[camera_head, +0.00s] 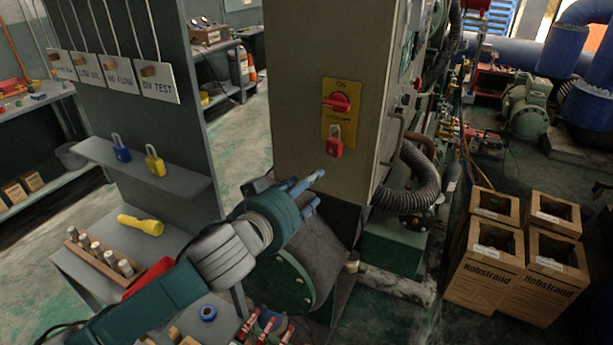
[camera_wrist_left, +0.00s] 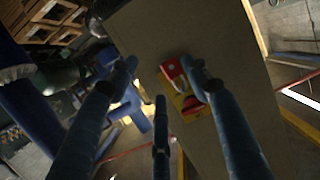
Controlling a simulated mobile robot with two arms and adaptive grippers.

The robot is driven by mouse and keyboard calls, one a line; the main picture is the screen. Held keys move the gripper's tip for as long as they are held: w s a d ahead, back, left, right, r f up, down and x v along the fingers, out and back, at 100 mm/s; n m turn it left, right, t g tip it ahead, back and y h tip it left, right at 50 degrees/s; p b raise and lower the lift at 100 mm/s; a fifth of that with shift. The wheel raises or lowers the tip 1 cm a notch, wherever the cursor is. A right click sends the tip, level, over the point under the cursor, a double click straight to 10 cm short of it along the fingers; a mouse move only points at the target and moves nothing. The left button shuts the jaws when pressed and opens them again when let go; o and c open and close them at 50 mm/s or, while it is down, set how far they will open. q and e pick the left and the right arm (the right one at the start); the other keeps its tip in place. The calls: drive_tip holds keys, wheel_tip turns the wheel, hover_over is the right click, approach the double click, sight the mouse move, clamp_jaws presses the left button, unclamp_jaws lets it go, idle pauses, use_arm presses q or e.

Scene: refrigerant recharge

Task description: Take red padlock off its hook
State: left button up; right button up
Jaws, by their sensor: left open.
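The red padlock (camera_head: 334,146) hangs by its shackle at the lower end of a yellow switch plate (camera_head: 329,118), below a red rotary handle (camera_head: 337,103), on the grey cabinet face. In the left wrist view the red padlock (camera_wrist_left: 171,69) shows between my fingers, with the red handle (camera_wrist_left: 191,103) beyond it. My left gripper (camera_head: 314,188) is open and empty, its blue fingers pointing toward the cabinet, below and left of the padlock in the head view. It also shows in the left wrist view (camera_wrist_left: 160,72). It appears apart from the padlock. My right gripper is out of view.
A blue padlock (camera_head: 121,151) and a yellow padlock (camera_head: 155,164) are at a grey panel's shelf (camera_head: 185,180). A yellow flashlight (camera_head: 141,224) lies below. Corrugated hose (camera_head: 423,180) runs right of the cabinet, and cardboard boxes (camera_head: 481,275) stand on the floor.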

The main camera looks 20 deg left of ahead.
sight(332, 145)
use_arm(q)
drive_tip(key=shift+t, duration=0.3)
drive_tip(key=w, duration=0.4)
drive_tip(key=w+d+r, duration=0.1)
drive_tip(key=w, duration=0.4)
drive_tip(key=w+d+r, duration=0.1)
drive_tip(key=w, duration=0.3)
drive_tip(key=shift+w+d+r+b, duration=0.25)
drive_tip(key=shift+w+b, duration=0.05)
drive_tip(key=c, duration=0.6)
drive_tip(key=shift+r+p, duration=0.85)
drive_tip(key=shift+p, duration=0.1)
